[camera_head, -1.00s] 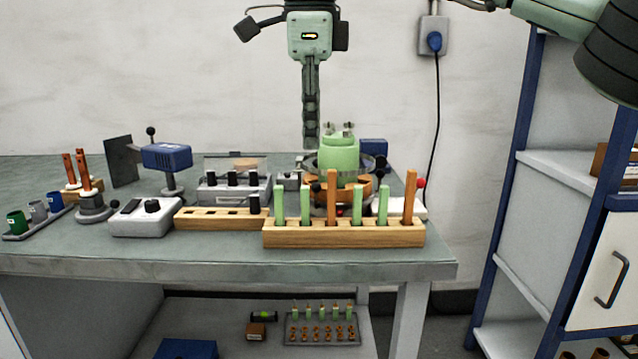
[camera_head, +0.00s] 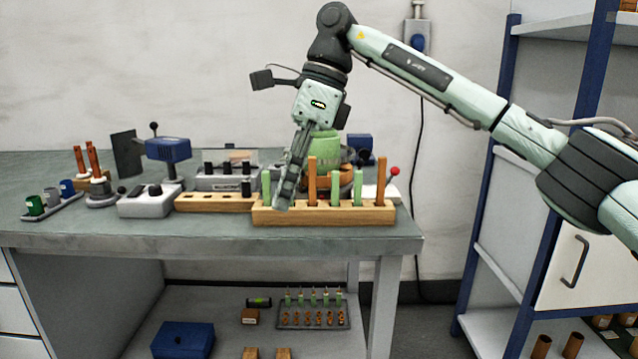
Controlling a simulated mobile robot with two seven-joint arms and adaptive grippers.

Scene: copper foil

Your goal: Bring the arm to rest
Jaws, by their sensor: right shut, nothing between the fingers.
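My right arm reaches in from the right edge, and its wrist bends downward over the workbench (camera_head: 150,238). My right gripper (camera_head: 284,198) is shut and empty. It points down, slightly tilted, with its fingertips in front of or at the wooden rack (camera_head: 330,217) that holds several green and copper-brown sticks upright. I cannot tell whether the fingers touch the rack. The gripper hides part of the rack's left half and perhaps a stick. A green round machine (camera_head: 322,145) stands behind, partly covered by the gripper. My left gripper is not in view.
A second wooden block (camera_head: 215,203), a grey switch box (camera_head: 150,203) and a blue device (camera_head: 168,149) stand on the bench to the left. A blue-framed shelf (camera_head: 486,200) is on the right. Below the bench are a blue box (camera_head: 183,341) and a tray (camera_head: 313,320).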

